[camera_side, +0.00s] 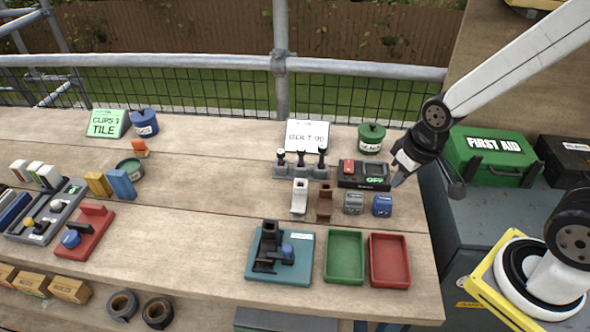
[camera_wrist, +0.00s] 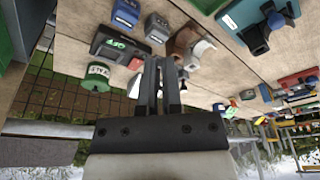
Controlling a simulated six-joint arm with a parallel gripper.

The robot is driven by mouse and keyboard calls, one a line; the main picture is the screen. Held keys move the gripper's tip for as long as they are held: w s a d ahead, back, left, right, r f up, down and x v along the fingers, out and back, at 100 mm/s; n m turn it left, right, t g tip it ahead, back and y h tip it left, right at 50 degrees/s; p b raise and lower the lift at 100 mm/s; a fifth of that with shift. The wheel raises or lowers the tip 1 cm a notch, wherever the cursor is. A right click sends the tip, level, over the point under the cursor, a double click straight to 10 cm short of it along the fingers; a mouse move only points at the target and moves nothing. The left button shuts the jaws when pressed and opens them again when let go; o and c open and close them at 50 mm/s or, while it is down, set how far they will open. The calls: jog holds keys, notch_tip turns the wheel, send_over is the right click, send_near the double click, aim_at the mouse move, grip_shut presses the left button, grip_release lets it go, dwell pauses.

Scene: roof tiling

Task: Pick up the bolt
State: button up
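Three bolts (camera_side: 301,155) with dark heads stand upright in a grey rack (camera_side: 290,171), in front of a white card that seems to read "BOLT 90", in the side view. My gripper (camera_side: 397,183) hangs at the right edge of the bench, to the right of the rack and apart from it. In the wrist view my gripper's fingers (camera_wrist: 160,62) lie close together with a thin dark gap and nothing visible between them. Whether they are fully shut is unclear. The bolts cannot be made out clearly in the wrist view.
A black box with a green "OFF" display (camera_side: 364,174) stands between the rack and my gripper. A green lidded pot (camera_side: 371,138) is behind it. Grey and blue blocks (camera_side: 382,205) stand in front. Green (camera_side: 345,282) and red (camera_side: 408,285) trays lie nearer the front edge.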

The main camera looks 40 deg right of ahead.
jog(key=o, duration=0.8)
jog(key=shift+o, duration=0.2)
jog(key=shift+w, duration=0.1)
jog(key=n+g, duration=0.2)
jog(key=n, duration=1.2)
send_over(323, 146)
jog(key=f, duration=0.4)
jog(key=shift+s+a+f, duration=0.15)
jog(key=shift+s, duration=0.25)
jog(key=shift+w+f+g, duration=0.25)
jog(key=shift+w+g, duration=0.05)
jog(key=shift+w, duration=0.25)
jog(key=shift+f, duration=0.1)
jog(key=shift+f, duration=1.2)
jog(key=shift+f, duration=0.1)
